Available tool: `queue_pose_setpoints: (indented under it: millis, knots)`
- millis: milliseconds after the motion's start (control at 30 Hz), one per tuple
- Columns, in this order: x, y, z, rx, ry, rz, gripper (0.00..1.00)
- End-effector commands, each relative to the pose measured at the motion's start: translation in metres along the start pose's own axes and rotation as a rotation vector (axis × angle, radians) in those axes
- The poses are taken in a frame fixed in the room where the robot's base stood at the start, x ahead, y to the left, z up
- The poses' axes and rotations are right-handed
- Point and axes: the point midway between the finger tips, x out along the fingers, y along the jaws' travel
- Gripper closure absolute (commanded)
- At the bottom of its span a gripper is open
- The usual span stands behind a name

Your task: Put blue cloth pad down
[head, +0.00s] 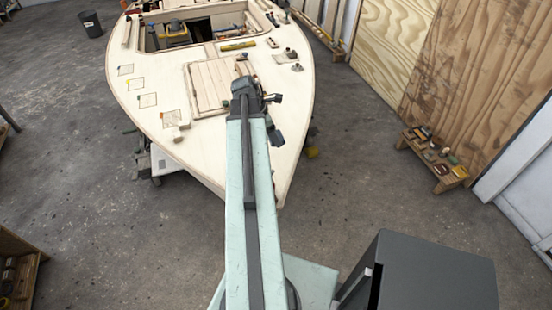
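My arm reaches forward over the pale plywood deck (180,90). My gripper (250,86) is at its far end, above the right edge of the slatted hatch panel (208,88). The dark wrist parts cover the fingertips, so I cannot see whether it is open or shut, or what it holds. I cannot make out a blue cloth pad anywhere. Several outlined squares, one of them (148,100), run along the left side of the deck.
Small pale blocks (178,138) lie near the left deck edge. A yellow level (238,45) and metal fittings (290,54) lie beyond the hatch panel. An open cockpit (195,30) is farther back. A low bench (437,174) with tools stands at right.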

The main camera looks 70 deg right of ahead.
Motion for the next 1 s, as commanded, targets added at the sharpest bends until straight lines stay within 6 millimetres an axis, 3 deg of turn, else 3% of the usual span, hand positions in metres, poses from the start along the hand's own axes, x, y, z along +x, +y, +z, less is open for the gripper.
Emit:
queue_pose_setpoints:
  millis: [33, 167, 500, 700, 900, 1000]
  knots:
    - [-0.003, -0.007, 0.004, -0.014, 0.0, 0.006, 0.7]
    - [0.002, -0.006, 0.005, -0.021, 0.0, 0.008, 0.7]
    - [0.06, -0.006, -0.018, -0.018, 0.0, 0.007, 0.7]
    - [0.062, -0.006, -0.019, -0.017, 0.0, 0.007, 0.7]
    - [0.093, -0.006, -0.032, -0.017, 0.0, 0.007, 0.7]
    - [0.097, -0.006, -0.033, -0.016, 0.0, 0.006, 0.7]
